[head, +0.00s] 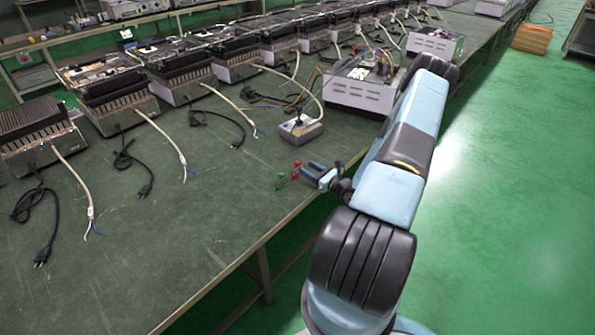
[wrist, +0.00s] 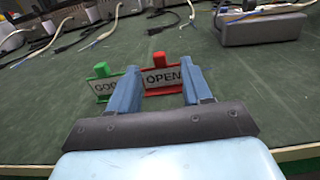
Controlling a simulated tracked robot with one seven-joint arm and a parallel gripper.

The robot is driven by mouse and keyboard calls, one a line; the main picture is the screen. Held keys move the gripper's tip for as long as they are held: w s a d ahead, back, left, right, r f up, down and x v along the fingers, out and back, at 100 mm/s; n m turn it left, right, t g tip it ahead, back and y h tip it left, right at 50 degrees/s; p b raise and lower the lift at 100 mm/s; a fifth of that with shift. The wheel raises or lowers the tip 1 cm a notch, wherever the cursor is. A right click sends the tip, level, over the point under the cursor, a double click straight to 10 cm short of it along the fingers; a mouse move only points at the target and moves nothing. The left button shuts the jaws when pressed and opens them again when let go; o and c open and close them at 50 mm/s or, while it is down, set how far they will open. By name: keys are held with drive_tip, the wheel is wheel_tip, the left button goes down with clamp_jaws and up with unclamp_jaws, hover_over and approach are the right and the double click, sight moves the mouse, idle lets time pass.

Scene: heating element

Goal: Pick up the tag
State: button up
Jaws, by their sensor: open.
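Two small standing tags are on the green table in front of my gripper (wrist: 160,68). The red tag (wrist: 163,82) reads "OPEN" and shows in the gap between my two blue fingers in the wrist view. The green tag (wrist: 103,85) reads "GOO", the rest hidden by my left finger, and stands left of the gap. In the head view my gripper (head: 313,170) is low over the table's edge, with the red tag (head: 296,168) and green tag (head: 281,182) just left of its fingertips. My gripper is open, and I see nothing clamped. Whether a finger touches a tag I cannot tell.
A grey metal box (head: 301,128) sits behind the tags; it also shows at the upper right in the wrist view (wrist: 262,27). Heating units (head: 118,105) with loose cables line the table (head: 215,235). The front of the table is clear.

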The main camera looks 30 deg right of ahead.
sight(299, 164)
drive_tip(key=shift+f+x, duration=0.1)
drive_tip(key=shift+x, duration=1.6)
drive_tip(key=shift+f+x, duration=0.15)
drive_tip(key=shift+x, duration=1.5)
drive_tip(key=shift+c, duration=0.4)
clamp_jaws()
